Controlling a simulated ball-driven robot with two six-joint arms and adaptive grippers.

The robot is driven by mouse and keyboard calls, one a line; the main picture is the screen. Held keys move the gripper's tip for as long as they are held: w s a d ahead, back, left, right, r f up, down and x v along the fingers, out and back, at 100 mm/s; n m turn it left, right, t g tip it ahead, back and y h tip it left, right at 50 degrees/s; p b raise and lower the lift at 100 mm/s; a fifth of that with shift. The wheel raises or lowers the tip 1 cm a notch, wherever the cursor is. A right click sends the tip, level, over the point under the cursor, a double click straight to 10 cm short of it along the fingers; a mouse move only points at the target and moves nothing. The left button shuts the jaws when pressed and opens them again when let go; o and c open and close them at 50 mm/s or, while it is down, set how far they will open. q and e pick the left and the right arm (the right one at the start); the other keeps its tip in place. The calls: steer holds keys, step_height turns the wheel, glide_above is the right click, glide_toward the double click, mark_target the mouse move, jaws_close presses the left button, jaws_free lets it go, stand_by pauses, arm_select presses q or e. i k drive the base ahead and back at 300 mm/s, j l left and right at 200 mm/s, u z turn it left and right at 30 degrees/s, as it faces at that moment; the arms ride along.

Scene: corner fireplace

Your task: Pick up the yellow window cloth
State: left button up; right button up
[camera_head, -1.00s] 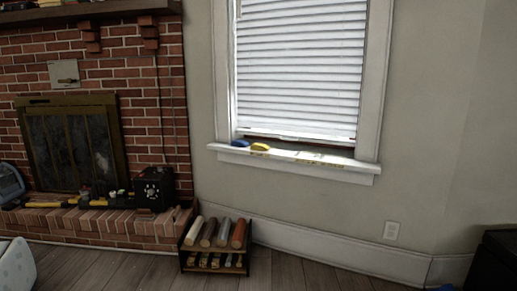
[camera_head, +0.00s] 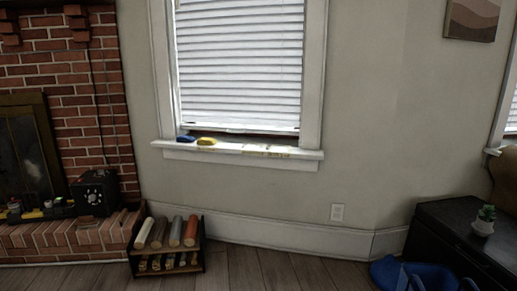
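The yellow window cloth (camera_head: 207,141) lies on the white window sill (camera_head: 290,154), near its left end. A blue item (camera_head: 186,138) lies just to the left of the cloth on the same sill. Both look small from here, and their exact shape is hard to make out. Neither of my grippers shows in the head view.
A low rack of logs (camera_head: 167,245) stands on the wood floor below the sill's left part. A brick hearth (camera_head: 60,237) with a black box (camera_head: 96,192) is at left. A dark cabinet (camera_head: 462,235) with a potted plant (camera_head: 484,220) and a blue bag (camera_head: 400,274) are at right.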

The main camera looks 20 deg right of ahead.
mark_target(204, 141)
steer(key=i+u, duration=0.1)
steer(key=i, duration=0.35)
steer(key=i+l+u, duration=0.15)
steer(key=i, duration=0.25)
steer(key=i+l+u, duration=0.1)
steer(key=i, duration=0.35)
